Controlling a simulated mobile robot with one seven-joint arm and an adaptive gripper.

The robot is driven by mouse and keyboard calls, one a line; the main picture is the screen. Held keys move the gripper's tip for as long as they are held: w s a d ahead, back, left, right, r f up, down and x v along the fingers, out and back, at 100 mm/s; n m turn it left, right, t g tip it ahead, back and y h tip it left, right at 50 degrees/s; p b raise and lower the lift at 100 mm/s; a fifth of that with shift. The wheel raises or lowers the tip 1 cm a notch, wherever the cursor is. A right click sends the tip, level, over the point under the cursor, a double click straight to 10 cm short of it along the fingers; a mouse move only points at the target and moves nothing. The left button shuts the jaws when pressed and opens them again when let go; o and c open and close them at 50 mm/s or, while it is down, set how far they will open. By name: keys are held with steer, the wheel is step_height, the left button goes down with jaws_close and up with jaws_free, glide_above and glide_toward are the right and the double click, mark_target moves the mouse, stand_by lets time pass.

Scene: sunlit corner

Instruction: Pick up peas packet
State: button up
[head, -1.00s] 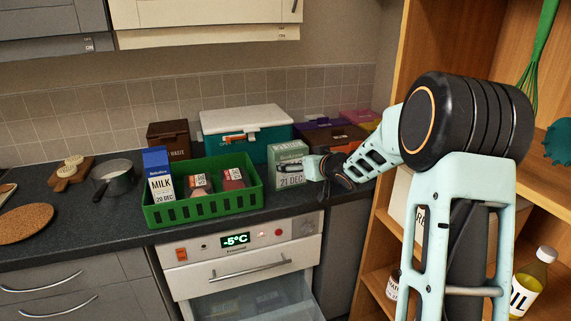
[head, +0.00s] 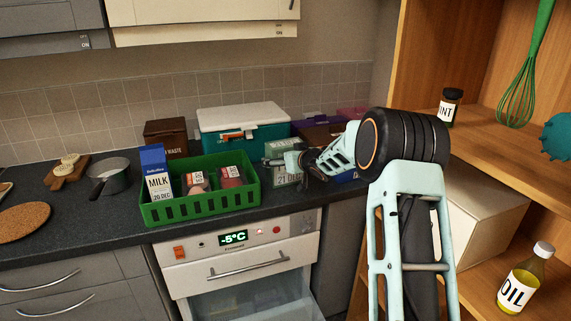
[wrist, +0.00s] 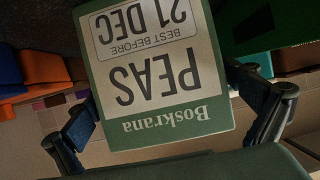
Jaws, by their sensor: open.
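The peas packet (head: 284,150) is a green box with a white label, standing on the dark counter just right of the green crate. In the wrist view the packet (wrist: 158,75) shows its front upside down, with "PEAS" and "21 DEC" readable. My gripper (head: 308,170) is at the packet's front right in the head view and hides part of it. In the wrist view my gripper (wrist: 172,120) is open, with one finger on each side of the packet. I cannot tell whether the fingers touch it.
The green crate (head: 205,207) holds a milk carton (head: 156,180) and packets. A teal cool box (head: 245,123) stands behind. Below is an oven-like appliance (head: 232,238) with an open drawer. A wooden shelf with an oil bottle (head: 525,280) is at right.

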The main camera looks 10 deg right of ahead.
steer(key=shift+c, duration=0.3)
steer(key=c, duration=1.3)
steer(key=shift+r, duration=0.15)
steer(key=shift+c, duration=0.8)
